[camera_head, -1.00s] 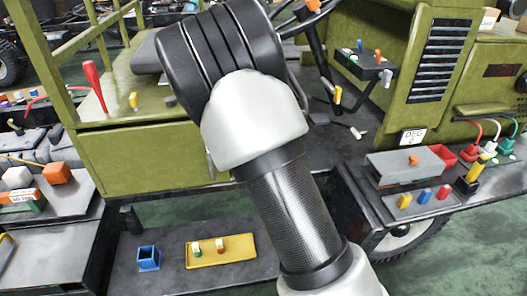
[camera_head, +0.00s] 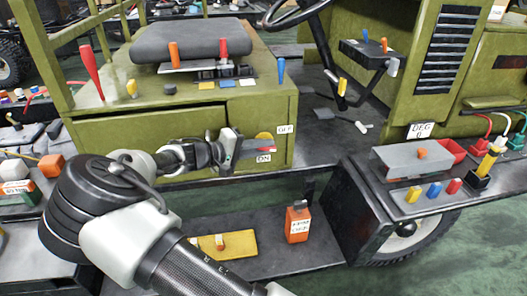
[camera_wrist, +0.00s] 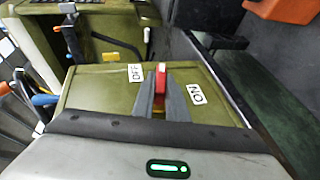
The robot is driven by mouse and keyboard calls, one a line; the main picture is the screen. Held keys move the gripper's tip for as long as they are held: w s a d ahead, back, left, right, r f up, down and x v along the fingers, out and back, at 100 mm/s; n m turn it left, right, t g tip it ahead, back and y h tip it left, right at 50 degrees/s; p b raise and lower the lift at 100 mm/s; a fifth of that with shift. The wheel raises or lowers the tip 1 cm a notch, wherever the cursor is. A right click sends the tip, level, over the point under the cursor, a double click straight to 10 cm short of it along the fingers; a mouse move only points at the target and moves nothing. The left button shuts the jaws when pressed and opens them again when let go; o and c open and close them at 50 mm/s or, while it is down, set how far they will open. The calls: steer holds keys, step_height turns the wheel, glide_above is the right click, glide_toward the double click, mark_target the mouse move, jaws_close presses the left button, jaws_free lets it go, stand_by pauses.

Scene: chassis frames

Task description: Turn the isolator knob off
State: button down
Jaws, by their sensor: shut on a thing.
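The isolator knob (camera_head: 264,139) is on the olive front panel below the seat, with a yellow and red part showing in the head view. An OFF label (camera_head: 285,129) is to its upper right and an ON label (camera_head: 263,158) is below it. My gripper (camera_head: 240,149) reaches the panel from the left, partly hiding the knob. In the wrist view, the red knob handle (camera_wrist: 160,76) stands between my two grey fingers, which are shut on it. The OFF label (camera_wrist: 135,72) is left of the handle and the ON label (camera_wrist: 196,93) is right of it.
A grey seat cushion (camera_head: 190,40) with several coloured levers is above the panel. A yellow tray (camera_head: 238,240) and an orange can (camera_head: 298,224) are on the step below. A side shelf (camera_head: 395,206) with coloured parts is at the right.

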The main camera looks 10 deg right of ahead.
steer(key=shift+w+a+f+n+t+h+b, duration=0.1)
steer(key=shift+n+t+h+b, duration=0.25)
steer(key=shift+h, duration=0.3)
steer(key=shift+w+n+t+h+b, duration=0.1)
steer(key=shift+n+t+h+b, duration=0.2)
steer(key=shift+h, duration=0.35)
steer(key=shift+s, duration=0.1)
steer(key=c, duration=1.8)
jaws_free()
steer(key=shift+o, duration=0.2)
